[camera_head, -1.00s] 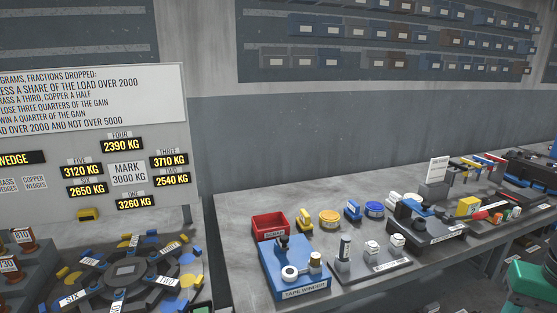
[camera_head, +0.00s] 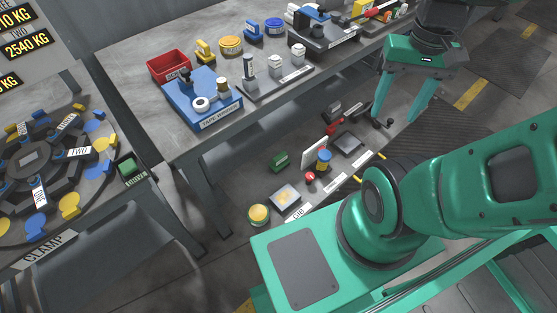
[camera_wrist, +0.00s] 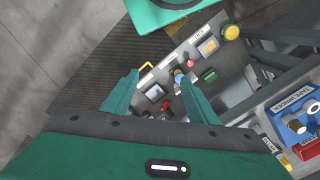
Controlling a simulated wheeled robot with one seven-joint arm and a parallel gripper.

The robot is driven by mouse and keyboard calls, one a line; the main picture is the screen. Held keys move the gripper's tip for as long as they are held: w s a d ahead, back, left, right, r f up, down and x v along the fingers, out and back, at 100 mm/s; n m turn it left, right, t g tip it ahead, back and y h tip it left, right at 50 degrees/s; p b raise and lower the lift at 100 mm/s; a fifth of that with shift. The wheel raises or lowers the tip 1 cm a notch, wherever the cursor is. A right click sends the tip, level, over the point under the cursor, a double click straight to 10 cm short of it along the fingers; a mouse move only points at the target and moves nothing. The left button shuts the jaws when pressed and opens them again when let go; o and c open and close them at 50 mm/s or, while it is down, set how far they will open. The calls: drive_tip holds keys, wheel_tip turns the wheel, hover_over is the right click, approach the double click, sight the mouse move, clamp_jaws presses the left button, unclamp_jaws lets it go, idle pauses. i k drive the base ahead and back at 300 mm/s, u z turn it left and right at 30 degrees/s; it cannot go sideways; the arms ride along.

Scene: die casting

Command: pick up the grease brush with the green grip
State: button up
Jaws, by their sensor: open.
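My gripper (camera_head: 396,112) is open and empty, pointing down at the right end of a low grey panel (camera_head: 262,186) beside the workbench. In the wrist view its fingers (camera_wrist: 160,82) stand apart above the panel. A small dark-green item (camera_head: 279,161) lies on the panel, left of the gripper; it also shows in the wrist view (camera_wrist: 208,76), right of the fingers. It is the only small green-coloured piece there, but I cannot tell whether it is the brush. No bristles are clear in any view.
The workbench (camera_head: 130,62) above bears a red bin (camera_head: 168,66) and a blue tape winder (camera_head: 202,98). Its leg (camera_head: 208,190) stands left.

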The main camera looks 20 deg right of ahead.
sight(281, 161)
drive_tip(key=u, duration=1.75)
drive_tip(key=k, duration=1.4)
drive_tip(key=z, duration=0.7)
drive_tip(key=i, duration=0.5)
drive_tip(key=u, duration=0.1)
